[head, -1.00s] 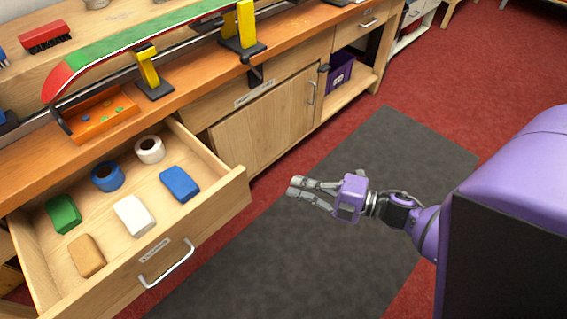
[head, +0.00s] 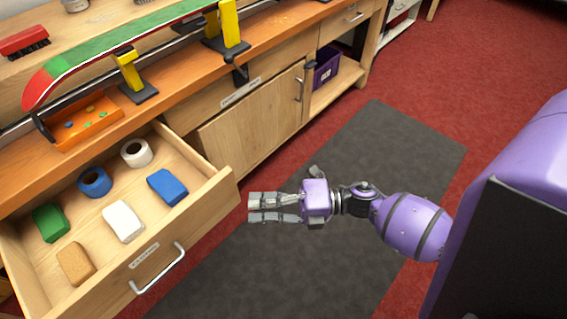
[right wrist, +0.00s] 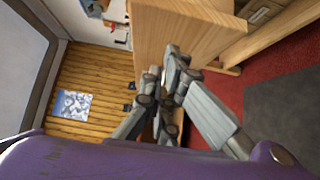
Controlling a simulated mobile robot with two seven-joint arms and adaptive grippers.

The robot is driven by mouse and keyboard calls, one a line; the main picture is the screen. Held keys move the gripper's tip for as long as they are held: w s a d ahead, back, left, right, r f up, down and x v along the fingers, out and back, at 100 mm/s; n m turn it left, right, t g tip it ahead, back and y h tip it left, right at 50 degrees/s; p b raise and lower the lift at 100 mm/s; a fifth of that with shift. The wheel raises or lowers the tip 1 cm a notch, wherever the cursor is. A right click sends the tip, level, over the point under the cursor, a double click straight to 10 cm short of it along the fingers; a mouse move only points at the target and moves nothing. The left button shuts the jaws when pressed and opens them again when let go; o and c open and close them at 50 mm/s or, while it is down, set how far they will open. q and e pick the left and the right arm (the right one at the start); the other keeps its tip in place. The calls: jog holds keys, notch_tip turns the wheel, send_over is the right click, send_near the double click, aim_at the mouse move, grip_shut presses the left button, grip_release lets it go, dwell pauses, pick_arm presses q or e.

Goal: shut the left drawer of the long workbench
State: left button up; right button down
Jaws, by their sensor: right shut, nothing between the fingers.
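The left drawer (head: 150,270) of the long workbench stands pulled out at the lower left of the head view. Its silver bar handle (head: 158,268) is on the front panel, below a small label. Inside lie green, white, tan and blue blocks and two tape rolls, one blue and one white. My right gripper (head: 250,207) is shut and empty, just right of the drawer front's right end, pointing left. In the right wrist view the fingers (right wrist: 175,62) show before a wooden panel (right wrist: 180,30), probably the drawer front. I cannot tell whether they touch it. My left gripper is out of view.
The workbench top (head: 185,95) carries a striped ski or board (head: 110,50) on yellow clamps, an orange tray (head: 90,122) and a red brush (head: 24,42). A closed cupboard door (head: 255,125) is right of the drawer. A dark mat (head: 390,160) covers clear floor.

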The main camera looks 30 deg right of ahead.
jog(key=w, duration=0.2)
jog(key=w+a, duration=0.1)
jog(key=shift+w, duration=0.4)
